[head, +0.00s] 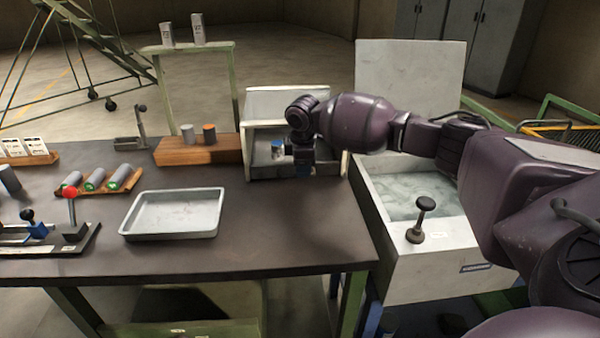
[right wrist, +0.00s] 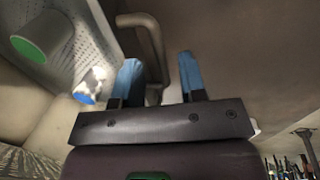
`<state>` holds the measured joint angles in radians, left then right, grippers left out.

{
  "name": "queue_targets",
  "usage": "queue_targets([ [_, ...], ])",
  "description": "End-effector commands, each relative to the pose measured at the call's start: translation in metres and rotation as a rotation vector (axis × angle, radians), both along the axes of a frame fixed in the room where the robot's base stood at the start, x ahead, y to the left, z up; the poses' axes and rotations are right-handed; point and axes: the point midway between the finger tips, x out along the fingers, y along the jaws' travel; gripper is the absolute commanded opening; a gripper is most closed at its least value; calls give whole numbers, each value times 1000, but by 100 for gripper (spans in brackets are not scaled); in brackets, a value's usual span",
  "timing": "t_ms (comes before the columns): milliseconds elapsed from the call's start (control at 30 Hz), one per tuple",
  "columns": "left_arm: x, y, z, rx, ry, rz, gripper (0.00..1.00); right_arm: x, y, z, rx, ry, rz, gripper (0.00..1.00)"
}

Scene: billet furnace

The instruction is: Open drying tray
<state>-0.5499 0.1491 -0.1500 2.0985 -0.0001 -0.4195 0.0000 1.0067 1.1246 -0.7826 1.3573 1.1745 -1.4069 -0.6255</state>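The drying unit appears to be the pale box (head: 338,165) at the back right of the table, with a raised lid (head: 287,103). In the right wrist view a perforated tray panel (right wrist: 88,38) shows at upper left, with a bent bar handle (right wrist: 150,40) beside it. My right gripper (head: 303,170) is at the front of the box, partly hidden by its own wrist. Its two blue fingers (right wrist: 160,78) are apart, and the handle's lower end shows between them; contact cannot be told. My left gripper is not in view.
A green-ended cylinder (right wrist: 42,38) and a blue-ended one (right wrist: 92,86) are near the panel. A shallow metal tray (head: 128,228), a wooden block (head: 225,150) and a red-knobbed lever (head: 71,205) are on the table. A water tank (head: 430,262) stands right.

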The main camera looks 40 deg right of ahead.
Motion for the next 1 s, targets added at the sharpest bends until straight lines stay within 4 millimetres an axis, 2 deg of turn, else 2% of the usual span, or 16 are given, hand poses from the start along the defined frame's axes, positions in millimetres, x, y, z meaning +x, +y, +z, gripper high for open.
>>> queue_targets([
  [33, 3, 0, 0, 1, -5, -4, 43, 1, -1, -9, 1, 3, 0, 38],
  [200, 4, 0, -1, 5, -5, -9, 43, 4, -2, -21, 0, 0, 1, 38],
  [567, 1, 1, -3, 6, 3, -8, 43, 4, -2, -22, 0, -2, 1, 38],
  [800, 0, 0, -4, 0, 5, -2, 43, 4, -2, -22, 0, -2, 1, 3],
  [833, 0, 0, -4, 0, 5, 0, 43, 4, -2, -22, 0, -2, 1, 0],
  [1000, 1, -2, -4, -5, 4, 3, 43, 4, -2, -22, 0, -2, 0, 0],
])
